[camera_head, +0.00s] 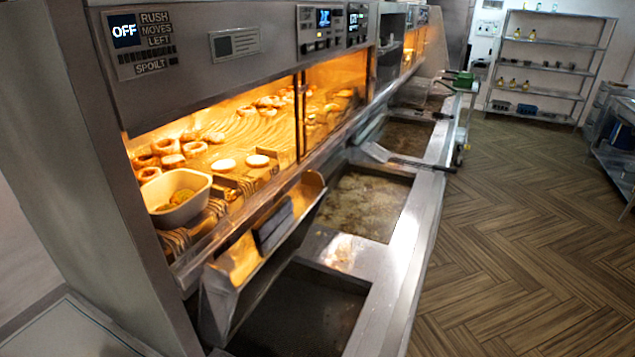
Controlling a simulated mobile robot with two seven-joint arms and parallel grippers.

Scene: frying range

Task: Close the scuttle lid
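A long metal flap (238,266) with a dark handle-like block (273,225) on its face runs along the front of the lit, heated cabinet. It looks tilted outward, and I take it to be the scuttle lid, but cannot be sure. A dark opening (300,312) lies below and in front of it; its contents are too dark to make out. Neither of my grippers is in view.
Frying pans of oil (368,203) line the steel counter (398,275). A white tub (180,213) and several fried pieces (170,147) sit inside the cabinet. Green-handled gear (460,79) stands at the far end. The wooden floor (520,200) on the right is clear.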

